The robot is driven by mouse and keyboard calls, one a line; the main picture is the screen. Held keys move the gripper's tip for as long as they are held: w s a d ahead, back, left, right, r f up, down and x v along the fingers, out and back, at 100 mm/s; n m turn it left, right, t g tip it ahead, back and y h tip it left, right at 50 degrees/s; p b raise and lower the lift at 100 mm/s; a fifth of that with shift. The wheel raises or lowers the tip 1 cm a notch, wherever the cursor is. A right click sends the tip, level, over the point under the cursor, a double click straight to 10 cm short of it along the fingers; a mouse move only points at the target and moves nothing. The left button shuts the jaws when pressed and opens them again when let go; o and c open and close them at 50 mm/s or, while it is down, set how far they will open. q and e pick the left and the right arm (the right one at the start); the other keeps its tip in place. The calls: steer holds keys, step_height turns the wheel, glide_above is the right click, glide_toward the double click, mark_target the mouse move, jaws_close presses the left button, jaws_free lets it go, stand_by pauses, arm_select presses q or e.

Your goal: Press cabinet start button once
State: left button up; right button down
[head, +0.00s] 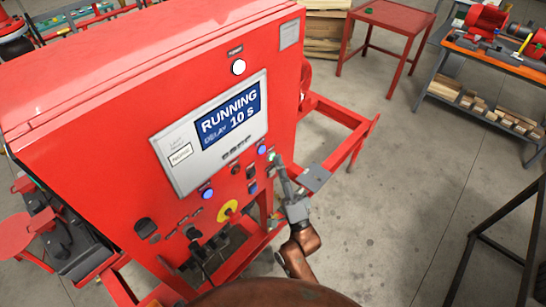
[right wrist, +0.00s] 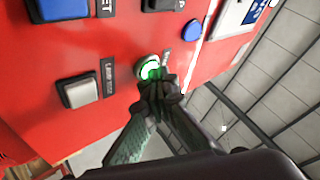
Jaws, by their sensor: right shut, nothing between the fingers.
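The red cabinet (head: 110,130) stands in the left half of the head view, its display (head: 230,115) reading "RUNNING" and "DELAY 10 s". The start button (right wrist: 149,67) is lit green in the right wrist view, on the cabinet's red front. My right gripper (right wrist: 158,88) is shut and empty, with its fingertips at the button's edge and covering part of it. I cannot tell whether they touch it. In the head view my right gripper (head: 274,162) reaches up to the panel's lower right. My left gripper is not in view.
A blue button (head: 262,149) sits close to the fingertips. A yellow and red knob (head: 229,211) and dark switches lie lower on the panel. A red frame (head: 340,120) juts out on the right. A red table (head: 392,16) and workbench (head: 490,55) stand farther back, with open floor between.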

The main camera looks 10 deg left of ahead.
steer(key=shift+s, duration=0.1)
steer(key=shift+s+d+p, duration=0.35)
steer(key=shift+s+d, duration=0.05)
steer(key=shift+d, duration=0.25)
steer(key=s+d, duration=0.1)
steer(key=d, duration=0.1)
steer(key=s+d+p, duration=0.1)
steer(key=s+d, duration=0.1)
stand_by(0.5)
steer(key=shift+w+f, duration=0.1)
steer(key=shift+f, duration=0.05)
stand_by(0.5)
